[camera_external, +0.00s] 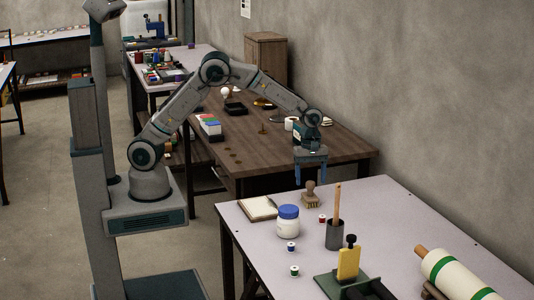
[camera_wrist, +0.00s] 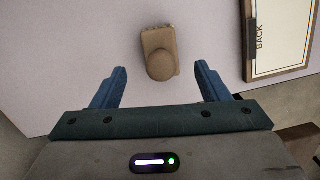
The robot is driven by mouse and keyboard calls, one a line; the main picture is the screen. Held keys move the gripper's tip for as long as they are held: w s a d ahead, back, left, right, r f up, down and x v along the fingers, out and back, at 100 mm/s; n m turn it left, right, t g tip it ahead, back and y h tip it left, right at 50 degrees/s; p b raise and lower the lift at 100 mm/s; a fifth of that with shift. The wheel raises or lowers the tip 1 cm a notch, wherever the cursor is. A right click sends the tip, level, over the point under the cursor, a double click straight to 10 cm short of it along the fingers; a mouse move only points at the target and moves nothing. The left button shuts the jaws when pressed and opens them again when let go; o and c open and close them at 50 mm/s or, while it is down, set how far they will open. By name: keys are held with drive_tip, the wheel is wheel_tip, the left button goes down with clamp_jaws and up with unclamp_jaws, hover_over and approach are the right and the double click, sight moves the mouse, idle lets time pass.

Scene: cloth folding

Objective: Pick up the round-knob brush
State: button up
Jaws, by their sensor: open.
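The round-knob brush (camera_external: 310,196) is brown with a round knob on top, standing upright on the light grey table (camera_external: 395,214) near its back left part. In the wrist view the brush (camera_wrist: 160,55) is seen from above, its knob towards the camera, ahead of and roughly centred between my fingers. My gripper (camera_external: 311,178) is open and empty, pointing down just above the brush in the external view. In the wrist view its two blue fingers (camera_wrist: 160,88) are spread apart, wider than the brush, and do not visibly touch it.
A notepad or framed board (camera_external: 259,208) lies left of the brush; it reads "BACK" in the wrist view (camera_wrist: 282,36). A blue-lidded jar (camera_external: 288,222), small spools (camera_external: 291,246) and a dark cup (camera_external: 335,235) holding a wooden stick stand nearer the camera. A brown workbench (camera_external: 345,145) is behind.

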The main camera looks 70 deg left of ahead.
sight(309, 189)
drive_tip(key=f, duration=0.4)
drive_tip(key=shift+s+d+f, duration=0.15)
drive_tip(key=shift+d+f, duration=0.2)
drive_tip(key=shift+d, duration=0.05)
drive_tip(key=c, duration=1.1)
drive_tip(key=shift+r, duration=0.1)
